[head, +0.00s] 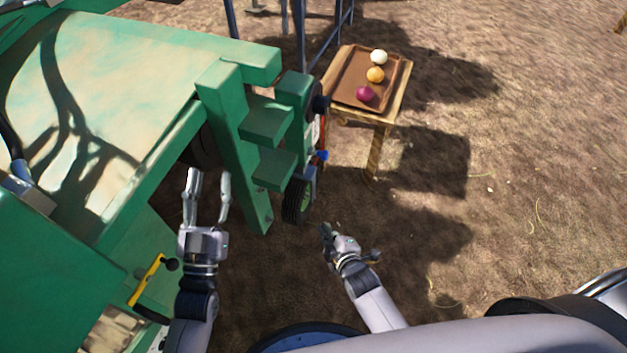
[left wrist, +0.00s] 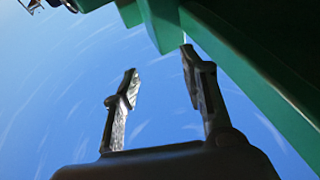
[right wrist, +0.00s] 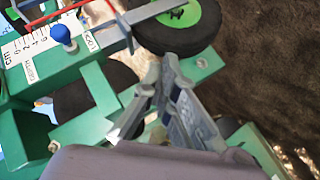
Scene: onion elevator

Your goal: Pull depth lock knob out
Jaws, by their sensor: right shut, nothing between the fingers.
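A small blue knob (head: 321,155) sticks out on the side of the green machine (head: 130,60), above a small wheel; I take it as the depth lock knob. In the right wrist view the blue knob (right wrist: 62,34) stands beside a white centimetre scale (right wrist: 28,45). My right gripper (head: 325,231) is shut and empty, below the knob in the head view and apart from it. Its closed fingers (right wrist: 163,70) show in the right wrist view, right of the knob. My left gripper (head: 209,174) is open and empty beside the green frame; its spread fingers also show in the left wrist view (left wrist: 160,65).
A black wheel with a green hub (head: 298,198) sits below the knob. A wooden table (head: 376,124) with a brown tray (head: 350,84) holding white, orange and purple onions stands behind. A yellow handle (head: 147,279) is at the lower left. Bare ground is free at the right.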

